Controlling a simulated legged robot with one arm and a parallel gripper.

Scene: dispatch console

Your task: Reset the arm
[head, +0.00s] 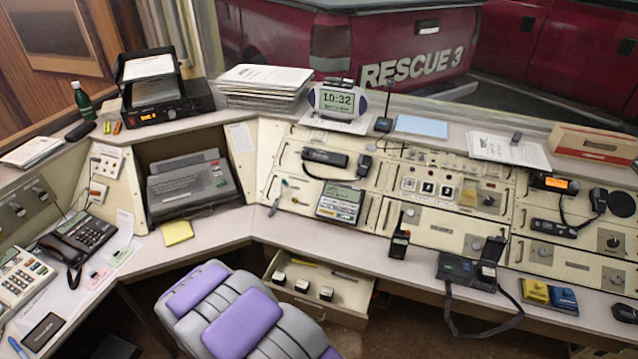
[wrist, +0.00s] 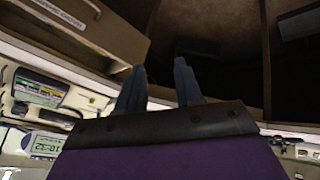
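My gripper (wrist: 160,66) shows in the wrist view as two dark blue-grey fingers beyond a purple body with a black band. The fingers stand apart with nothing visible between them. The wrist view looks upside down, with the console along its lower edge. In the head view I cannot make out the gripper's fingers; a purple and grey padded form (head: 240,315) fills the bottom middle, and I cannot tell for sure whether it is my arm. The fingers appear clear of the console and touch nothing visible.
An open drawer (head: 350,297) with several small dark-topped items juts out below the console. A black strapped device (head: 468,268) sits at the desk edge, its strap hanging down. A radio handset (head: 399,243), a printer (head: 190,181) and a desk phone (head: 82,240) stand on the worktop.

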